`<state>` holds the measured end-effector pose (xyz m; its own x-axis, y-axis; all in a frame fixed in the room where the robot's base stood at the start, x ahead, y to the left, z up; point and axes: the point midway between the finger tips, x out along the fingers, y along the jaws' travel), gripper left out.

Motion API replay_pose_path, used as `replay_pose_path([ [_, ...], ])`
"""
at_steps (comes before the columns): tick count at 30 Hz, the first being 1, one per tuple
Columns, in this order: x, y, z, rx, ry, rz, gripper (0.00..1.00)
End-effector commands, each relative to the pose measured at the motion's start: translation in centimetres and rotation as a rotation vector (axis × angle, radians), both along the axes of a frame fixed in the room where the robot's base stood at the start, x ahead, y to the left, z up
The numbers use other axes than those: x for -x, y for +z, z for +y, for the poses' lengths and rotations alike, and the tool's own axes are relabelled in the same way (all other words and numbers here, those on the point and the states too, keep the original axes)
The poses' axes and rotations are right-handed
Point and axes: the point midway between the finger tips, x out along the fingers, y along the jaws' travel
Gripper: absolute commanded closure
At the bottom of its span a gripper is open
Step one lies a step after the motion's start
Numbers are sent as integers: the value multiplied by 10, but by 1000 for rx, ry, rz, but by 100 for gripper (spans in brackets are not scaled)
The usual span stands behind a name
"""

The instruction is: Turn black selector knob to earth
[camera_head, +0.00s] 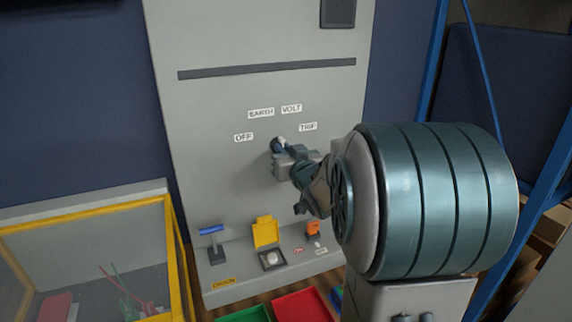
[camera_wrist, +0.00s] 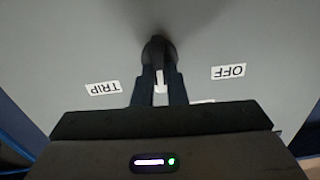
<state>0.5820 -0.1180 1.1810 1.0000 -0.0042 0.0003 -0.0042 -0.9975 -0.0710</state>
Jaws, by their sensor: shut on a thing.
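The black selector knob (camera_head: 276,146) is on the grey panel, below the labels OFF (camera_head: 243,138), EARTH (camera_head: 261,113), VOLT (camera_head: 291,108) and TRIP (camera_head: 308,127). My gripper (camera_head: 284,151) is at the knob, coming from the lower right. In the upside-down wrist view the knob (camera_wrist: 158,48) lies between my fingers (camera_wrist: 160,82), which are shut on it. A white mark on the knob shows between the fingers, towards the picture's bottom. OFF and TRIP are readable there; my gripper's body hides nearly all of the other labels. The exact pointing cannot be told.
Below on the panel's ledge are a blue-handled lever (camera_head: 212,231), a yellow flip cover (camera_head: 265,232) and an orange switch (camera_head: 313,229). Green (camera_head: 243,315) and red (camera_head: 301,305) trays sit in front. A yellow-framed case (camera_head: 90,207) stands left, a blue rack post (camera_head: 431,65) right.

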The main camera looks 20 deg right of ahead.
Motion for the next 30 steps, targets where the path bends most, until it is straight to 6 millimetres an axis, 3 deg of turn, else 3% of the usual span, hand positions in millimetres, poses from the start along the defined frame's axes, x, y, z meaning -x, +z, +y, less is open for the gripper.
replay_pose_path([
  [1, 0, -7, 0, 43, 1, -6, 100],
  [15, 0, -3, 3, 372, 0, -1, 100],
  [30, 0, 0, 3, 466, 0, 3, 100],
])
